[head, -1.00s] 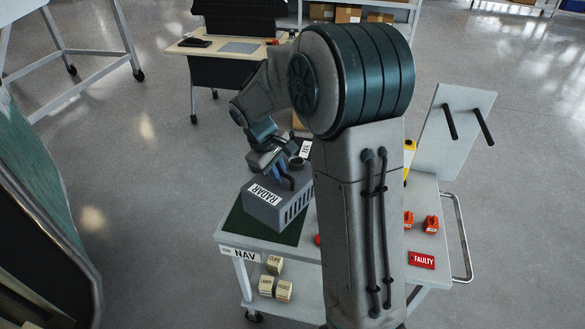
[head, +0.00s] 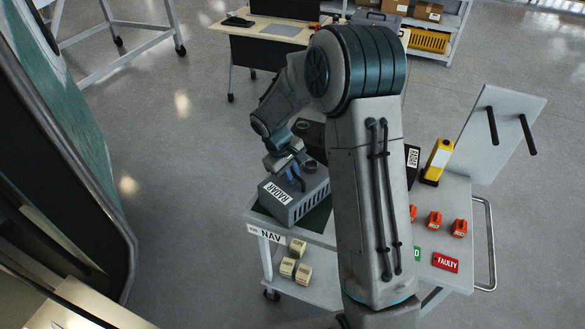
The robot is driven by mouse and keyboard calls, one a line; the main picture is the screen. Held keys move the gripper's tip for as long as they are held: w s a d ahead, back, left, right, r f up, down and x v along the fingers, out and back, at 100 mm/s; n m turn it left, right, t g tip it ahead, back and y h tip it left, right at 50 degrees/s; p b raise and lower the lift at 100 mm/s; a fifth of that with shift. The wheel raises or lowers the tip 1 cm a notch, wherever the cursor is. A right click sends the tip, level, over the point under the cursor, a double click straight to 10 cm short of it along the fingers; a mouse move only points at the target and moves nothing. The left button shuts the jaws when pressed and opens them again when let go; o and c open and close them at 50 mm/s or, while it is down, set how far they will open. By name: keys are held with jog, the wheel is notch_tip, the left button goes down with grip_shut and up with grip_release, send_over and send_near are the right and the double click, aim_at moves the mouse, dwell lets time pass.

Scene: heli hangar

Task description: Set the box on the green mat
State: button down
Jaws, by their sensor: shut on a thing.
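The box is a grey case with a white RADAR label (head: 292,197) and a slotted side. My gripper (head: 292,176) is above it and shut on its top; the fingers are partly hidden by the wrist. The green mat (head: 319,219) lies on the cart's top near its front left. The box is over the mat and covers most of it; a strip of green shows to the right of the box. I cannot tell whether the box's underside touches the mat.
My arm hides the cart's middle. A desk (head: 270,45) stands behind.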

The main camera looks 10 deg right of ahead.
jog(key=c, duration=1.5)
grip_release()
jog(key=b+v, duration=0.1)
jog(key=v, duration=1)
jog(key=s+d+r+m+t+y, duration=0.1)
jog(key=s+d+r+m, duration=0.15)
jog(key=s, duration=0.35)
jog(key=s+d+r+m, duration=0.1)
jog(key=s+r, duration=0.3)
jog(key=s, duration=0.2)
jog(key=s+d+m+t+y, duration=0.1)
jog(key=s+m+t+y, duration=0.1)
jog(key=s, duration=1.1)
jog(key=shift+d+m, duration=0.25)
jog(key=shift+m, duration=0.3)
